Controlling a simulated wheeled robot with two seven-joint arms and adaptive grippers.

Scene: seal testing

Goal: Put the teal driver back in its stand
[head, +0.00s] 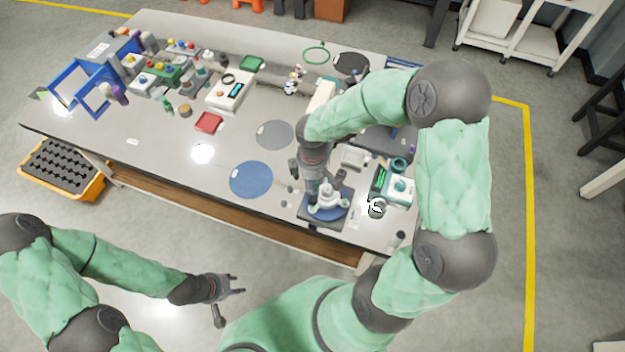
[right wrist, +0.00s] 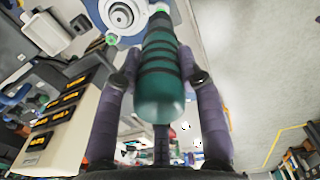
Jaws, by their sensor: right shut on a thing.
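The teal driver (right wrist: 162,85), with dark rings around its grip, is held between the two fingers of my right gripper (right wrist: 162,90) in the right wrist view. Its rounded handle end faces the camera and its far end points towards a white round fixture (right wrist: 122,15). In the head view my right gripper (head: 314,188) hangs above the white fixture (head: 328,199), which sits on a blue disc at the table's front edge. I cannot make out the driver or its stand clearly there. My left gripper (head: 238,285) is open and empty, off the table's front.
A teal-and-white device (head: 400,190) and a dark ring-shaped item (head: 377,207) stand right of the fixture. A blue round mat (head: 251,180) and a grey one (head: 275,134) lie to its left. Bottles and racks crowd the table's far left. An orange crate (head: 92,190) is on the floor.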

